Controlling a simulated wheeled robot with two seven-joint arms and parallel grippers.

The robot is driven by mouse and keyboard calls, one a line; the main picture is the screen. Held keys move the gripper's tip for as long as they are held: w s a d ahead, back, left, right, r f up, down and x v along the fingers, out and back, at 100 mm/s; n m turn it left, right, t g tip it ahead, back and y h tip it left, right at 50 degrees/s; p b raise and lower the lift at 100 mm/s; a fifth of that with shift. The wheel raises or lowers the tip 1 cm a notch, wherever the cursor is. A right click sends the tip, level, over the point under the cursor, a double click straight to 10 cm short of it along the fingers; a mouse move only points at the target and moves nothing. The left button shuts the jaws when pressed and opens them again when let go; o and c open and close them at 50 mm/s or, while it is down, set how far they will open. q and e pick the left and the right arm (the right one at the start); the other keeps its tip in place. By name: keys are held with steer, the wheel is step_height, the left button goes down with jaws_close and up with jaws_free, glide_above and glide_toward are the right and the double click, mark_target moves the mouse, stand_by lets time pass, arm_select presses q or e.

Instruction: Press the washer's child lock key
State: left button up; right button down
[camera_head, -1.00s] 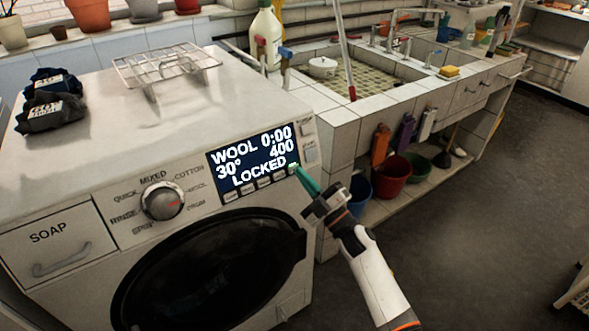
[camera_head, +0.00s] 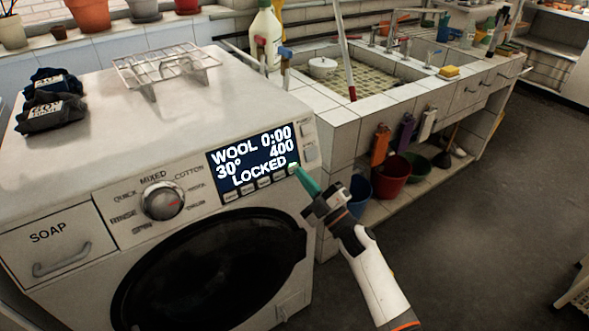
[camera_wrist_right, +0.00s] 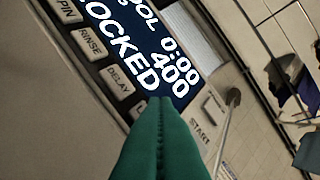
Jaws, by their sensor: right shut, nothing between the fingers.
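The white washer (camera_head: 130,215) stands at the left. Its display (camera_head: 250,160) reads WOOL 0:00, 30°, 400 and LOCKED; it also shows in the right wrist view (camera_wrist_right: 150,45). A row of small keys (camera_head: 262,183) runs below the display. My right gripper (camera_head: 298,171) is shut and empty, its green fingertips at the right end of that row. In the right wrist view the fingertips (camera_wrist_right: 160,102) cover the key after DELAY (camera_wrist_right: 119,80), so its label is hidden. I cannot tell whether they touch it. My left gripper is not in view.
A tiled sink (camera_head: 375,85) stands right of the washer, with buckets (camera_head: 388,178) on the shelf below. A wire rack (camera_head: 165,65) and dark folded cloths (camera_head: 52,100) lie on the washer top.

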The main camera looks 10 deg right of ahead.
steer(key=shift+w+f, duration=0.1)
steer(key=shift+w+a, duration=0.1)
steer(key=shift+w, duration=0.05)
steer(key=shift+w+f+b, duration=0.1)
steer(key=shift+b, duration=0.25)
steer(key=shift+w+f+b, duration=0.2)
steer(key=shift+f+b, duration=0.05)
steer(key=shift+b, duration=0.2)
stand_by(0.4)
steer(key=shift+s, duration=0.25)
steer(key=shift+s+a+r+p, duration=0.1)
steer(key=shift+s+p, duration=0.15)
steer(key=shift+p, duration=0.2)
